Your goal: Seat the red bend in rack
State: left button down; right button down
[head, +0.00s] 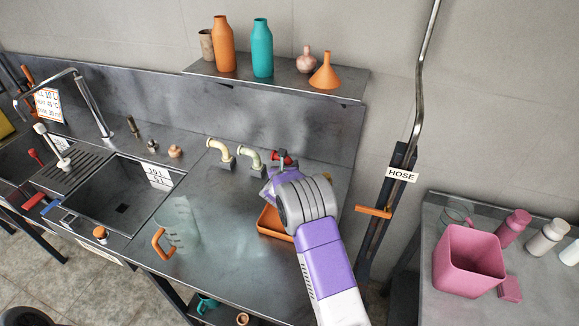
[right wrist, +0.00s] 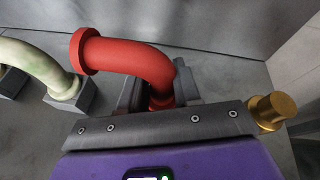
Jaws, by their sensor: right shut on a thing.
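The red bend (head: 281,157) is at the back of the steel counter in the head view, mostly hidden by my right gripper (head: 283,165). In the right wrist view the red bend (right wrist: 130,58) has its flanged mouth to the left and its stem down behind the gripper's edge. My right gripper (right wrist: 158,92) is shut on its stem. A cream bend (head: 221,149) and a pale green bend (head: 251,158) stand left of it on grey blocks of the rack (right wrist: 72,97). Whether the red bend's lower end is in a rack block is hidden. My left gripper is out of view.
An orange tray (head: 270,223) lies under my right arm. A clear jug (head: 181,222) with an orange handle stands left of it, near the sink (head: 120,203). A shelf (head: 290,82) with bottles hangs above. A gold cylinder (right wrist: 272,112) shows right of the gripper.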

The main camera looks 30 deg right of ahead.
jog(key=shift+f+b, duration=0.45)
jog(key=c, duration=0.7)
grip_release()
jog(key=v, duration=0.7)
jog(key=shift+s+p, duration=0.1)
jog(key=shift+p, duration=0.25)
jog(key=shift+s+a, duration=0.15)
